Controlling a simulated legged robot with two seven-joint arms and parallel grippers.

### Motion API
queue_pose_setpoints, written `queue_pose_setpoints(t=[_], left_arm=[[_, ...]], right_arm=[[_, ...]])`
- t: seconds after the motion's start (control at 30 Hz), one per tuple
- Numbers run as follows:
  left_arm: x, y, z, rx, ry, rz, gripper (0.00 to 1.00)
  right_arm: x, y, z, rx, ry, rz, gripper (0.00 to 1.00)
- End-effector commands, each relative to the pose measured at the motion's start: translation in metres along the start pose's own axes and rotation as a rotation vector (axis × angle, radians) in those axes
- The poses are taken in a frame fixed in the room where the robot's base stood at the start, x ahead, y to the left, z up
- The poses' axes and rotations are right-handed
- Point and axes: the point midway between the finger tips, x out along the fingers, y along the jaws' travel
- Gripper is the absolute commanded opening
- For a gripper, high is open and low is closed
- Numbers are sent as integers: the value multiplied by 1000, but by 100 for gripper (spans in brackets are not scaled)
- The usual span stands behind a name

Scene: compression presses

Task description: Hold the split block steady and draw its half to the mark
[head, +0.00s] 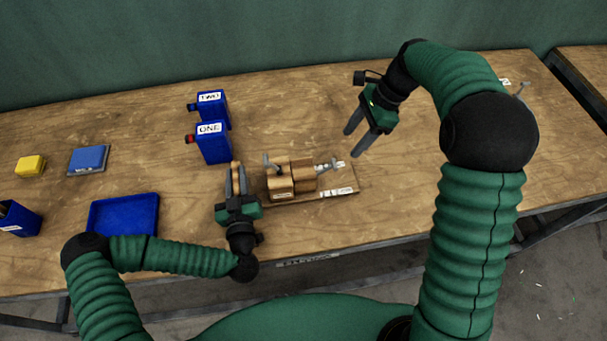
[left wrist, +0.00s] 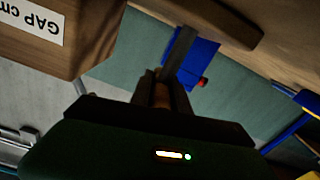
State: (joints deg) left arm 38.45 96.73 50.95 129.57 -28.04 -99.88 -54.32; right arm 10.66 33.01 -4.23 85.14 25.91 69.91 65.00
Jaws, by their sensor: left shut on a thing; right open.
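The split block (head: 280,183) is wooden and sits on a thin wooden base (head: 351,185) near the front of the table. Its right half (head: 303,175) is a darker brown, and a grey handle (head: 327,166) is on its right side. White marked strips lie on the base. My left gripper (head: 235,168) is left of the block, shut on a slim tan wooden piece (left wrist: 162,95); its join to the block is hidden. In the left wrist view the block's labelled face (left wrist: 28,18) is at the upper left. My right gripper (head: 358,140) is open and empty, above and right of the block.
Blue boxes labelled ONE (head: 214,145) and TWO (head: 212,106) stand behind my left gripper. A blue tray (head: 124,214), a blue pad (head: 89,158), a yellow block (head: 30,166) and a blue bin (head: 18,219) are at left.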

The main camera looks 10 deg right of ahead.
Motion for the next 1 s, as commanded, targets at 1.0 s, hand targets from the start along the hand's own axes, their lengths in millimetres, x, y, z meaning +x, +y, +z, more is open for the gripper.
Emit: queue_pose_setpoints(t=[1.0], left_arm=[[-1,0,1,0,-2,1,0]], right_arm=[[117,1,0,-6,3,0,55]])
